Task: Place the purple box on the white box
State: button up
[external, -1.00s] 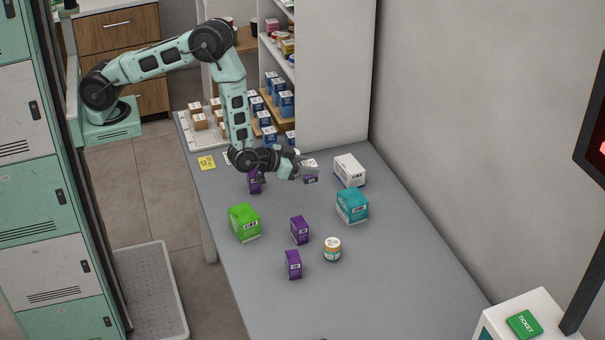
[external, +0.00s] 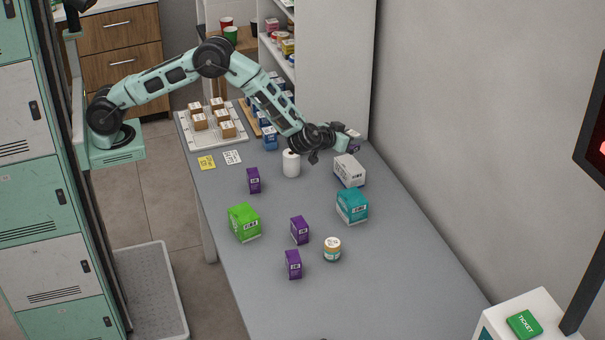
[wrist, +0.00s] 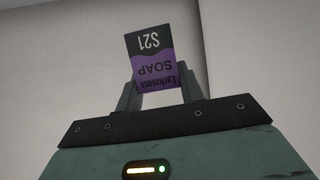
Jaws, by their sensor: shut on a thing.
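A purple soap box with a dark label top (wrist: 158,62) is between the two fingers of my gripper (wrist: 160,97) in the wrist view. My gripper is shut on it. In the external view, my gripper (external: 346,141) is at the far end of the counter near the wall, and the held box (external: 355,147) shows only partly beside it. The white box (external: 349,170) lies on the counter just in front of and below my gripper. The exact gap between the held box and the white box cannot be told.
Several things stand nearby on the grey counter (external: 400,260): a teal box (external: 352,206), a green box (external: 244,222), a jar (external: 332,249), a white bottle (external: 291,163) and other purple boxes (external: 253,180). A white panel (external: 335,75) rises behind. The front right of the counter is clear.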

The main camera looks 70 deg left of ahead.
jog(key=shift+f, duration=2.55)
jog(key=shift+f, duration=0.1)
jog(key=shift+f, duration=0.1)
jog(key=o, duration=1)
jog(key=shift+s+d+r, duration=0.1)
jog(key=shift+s+r, duration=0.1)
jog(key=shift+r, duration=0.05)
jog(key=b+v, duration=0.1)
jog(key=v, duration=1)
jog(key=shift+s, duration=0.25)
jog(key=shift+d, duration=0.1)
jog(key=shift+r, duration=0.1)
